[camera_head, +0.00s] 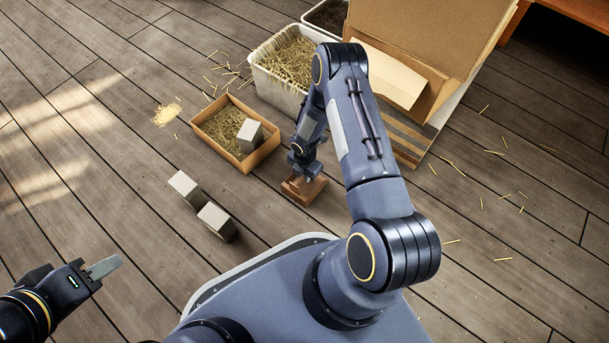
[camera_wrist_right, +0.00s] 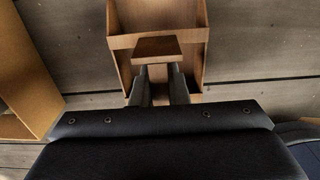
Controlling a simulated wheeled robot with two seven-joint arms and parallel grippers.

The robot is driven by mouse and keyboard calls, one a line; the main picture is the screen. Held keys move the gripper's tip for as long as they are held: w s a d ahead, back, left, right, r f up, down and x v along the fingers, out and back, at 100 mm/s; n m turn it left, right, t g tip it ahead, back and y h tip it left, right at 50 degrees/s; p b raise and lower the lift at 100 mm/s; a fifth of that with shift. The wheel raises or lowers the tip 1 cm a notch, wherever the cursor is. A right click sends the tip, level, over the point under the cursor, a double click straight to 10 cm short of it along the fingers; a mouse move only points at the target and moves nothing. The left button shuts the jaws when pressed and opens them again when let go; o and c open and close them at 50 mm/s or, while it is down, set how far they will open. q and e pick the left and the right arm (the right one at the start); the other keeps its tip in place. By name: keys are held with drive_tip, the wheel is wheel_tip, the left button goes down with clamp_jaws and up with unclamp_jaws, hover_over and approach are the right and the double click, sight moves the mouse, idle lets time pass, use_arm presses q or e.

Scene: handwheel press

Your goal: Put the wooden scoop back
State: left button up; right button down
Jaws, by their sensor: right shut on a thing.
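The brown wooden scoop (camera_head: 303,190) is low over or on the plank floor, just right of the shallow wooden tray; I cannot tell whether it touches the floor. My right gripper (camera_head: 305,172) reaches down to it, and my arm hides part of the view. In the right wrist view the two fingers (camera_wrist_right: 159,82) are shut on the handle (camera_wrist_right: 157,47) of the scoop, and its walled body (camera_wrist_right: 195,60) shows beyond and around it. My left gripper (camera_head: 101,268) is at the lower left, away from everything, its finger opening not clear.
The shallow wooden tray (camera_head: 214,148) holds straw and a grey block (camera_head: 250,135). Two more grey blocks (camera_head: 185,188) (camera_head: 216,221) stand on the floor. Behind are a white crate (camera_head: 274,91) of straw, a dark-filled bin (camera_head: 310,18) and an open cardboard box (camera_head: 425,35). Floor at right is mostly clear.

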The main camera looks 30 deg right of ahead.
drive_tip(key=c, duration=1.4)
unclamp_jaws()
